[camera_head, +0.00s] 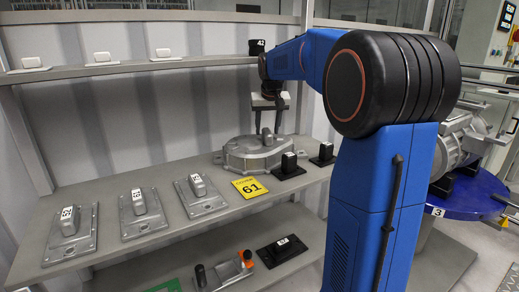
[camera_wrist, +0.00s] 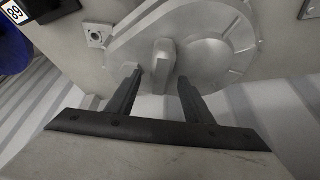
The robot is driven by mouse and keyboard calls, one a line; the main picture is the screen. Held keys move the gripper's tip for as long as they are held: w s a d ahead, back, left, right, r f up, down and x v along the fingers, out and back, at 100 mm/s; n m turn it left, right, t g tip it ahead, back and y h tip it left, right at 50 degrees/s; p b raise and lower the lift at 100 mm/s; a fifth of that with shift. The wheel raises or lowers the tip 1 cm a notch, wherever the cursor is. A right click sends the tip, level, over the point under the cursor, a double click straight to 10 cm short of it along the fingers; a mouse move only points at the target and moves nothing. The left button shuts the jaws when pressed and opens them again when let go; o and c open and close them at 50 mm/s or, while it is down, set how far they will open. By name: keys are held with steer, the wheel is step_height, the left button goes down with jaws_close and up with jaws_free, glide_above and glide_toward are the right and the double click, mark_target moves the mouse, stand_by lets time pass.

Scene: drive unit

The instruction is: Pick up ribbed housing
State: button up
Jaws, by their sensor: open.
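The ribbed housing (camera_head: 240,155) is a round grey metal casting lying on the middle shelf, beside the yellow sign. In the wrist view the housing (camera_wrist: 215,60) shows radial ribs, a round dome and an upright tab (camera_wrist: 164,55) at its middle. My gripper (camera_head: 267,128) points down over the housing. In the wrist view my gripper (camera_wrist: 158,76) is open, its two dark fingers spread to either side of the tab. Nothing is held. I cannot tell whether the fingertips touch the housing.
Black-based parts (camera_head: 289,167) sit close to the right. Several grey plates with handles (camera_head: 140,214) lie to the left. An upper shelf (camera_head: 130,67) runs behind my arm. A blue round table (camera_head: 460,196) stands at right.

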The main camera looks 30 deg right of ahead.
steer(key=shift+f, duration=0.25)
stand_by(0.3)
jaws_close()
stand_by(1.4)
steer(key=shift+r, duration=0.2)
